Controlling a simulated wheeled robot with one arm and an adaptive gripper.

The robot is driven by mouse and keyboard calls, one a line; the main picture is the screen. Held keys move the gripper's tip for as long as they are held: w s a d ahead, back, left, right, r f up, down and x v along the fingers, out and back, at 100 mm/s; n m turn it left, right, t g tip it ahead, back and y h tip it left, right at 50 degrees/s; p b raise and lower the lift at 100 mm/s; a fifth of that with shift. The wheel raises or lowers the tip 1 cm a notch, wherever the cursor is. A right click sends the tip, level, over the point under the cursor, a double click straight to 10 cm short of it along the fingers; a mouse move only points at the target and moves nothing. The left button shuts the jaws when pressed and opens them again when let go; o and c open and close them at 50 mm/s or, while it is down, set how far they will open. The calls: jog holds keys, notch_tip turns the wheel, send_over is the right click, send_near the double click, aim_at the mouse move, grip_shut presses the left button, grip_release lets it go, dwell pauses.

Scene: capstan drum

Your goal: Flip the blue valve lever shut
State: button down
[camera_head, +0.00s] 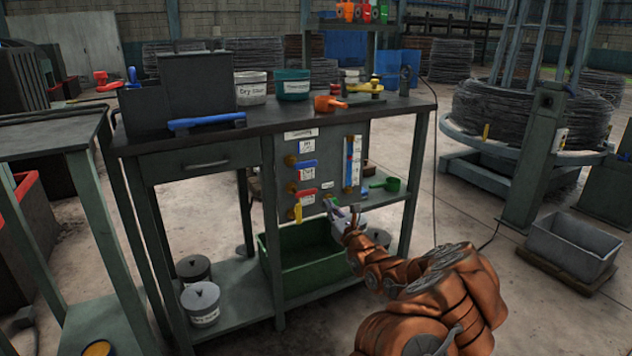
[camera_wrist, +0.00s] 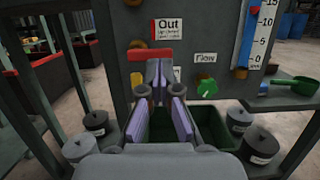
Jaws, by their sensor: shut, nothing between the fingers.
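The blue valve lever (camera_head: 303,164) is the top one of three levers on the grey panel (camera_head: 330,150) under the bench top. It lies about level, reaching right from a brass fitting. Below it are a red lever (camera_head: 305,191), also about level, and a yellow lever (camera_head: 298,212) that hangs down. My gripper (camera_head: 328,203) is shut and empty, low in front of the panel, below and right of the blue lever. In the wrist view, my gripper (camera_wrist: 157,72) points at the panel just below the red lever (camera_wrist: 150,53). The blue lever is outside that view.
A green knob (camera_wrist: 207,88) and a thermometer gauge (camera_head: 353,162) are right of the levers. A green scoop (camera_head: 385,185) lies on the side shelf. A green bin (camera_head: 300,260) stands below the panel. A long blue handle (camera_head: 207,122) lies along the bench top's edge.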

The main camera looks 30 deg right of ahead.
aim_at(304, 163)
jog(key=shift+w, duration=0.1)
jog(key=w+r+b, duration=0.3)
jog(key=w+r, duration=0.3)
jog(key=w, duration=0.3)
jog(key=shift+w+d+r, duration=0.2)
jog(key=shift+d+r, duration=0.05)
jog(key=shift+d, duration=0.15)
dwell(0.4)
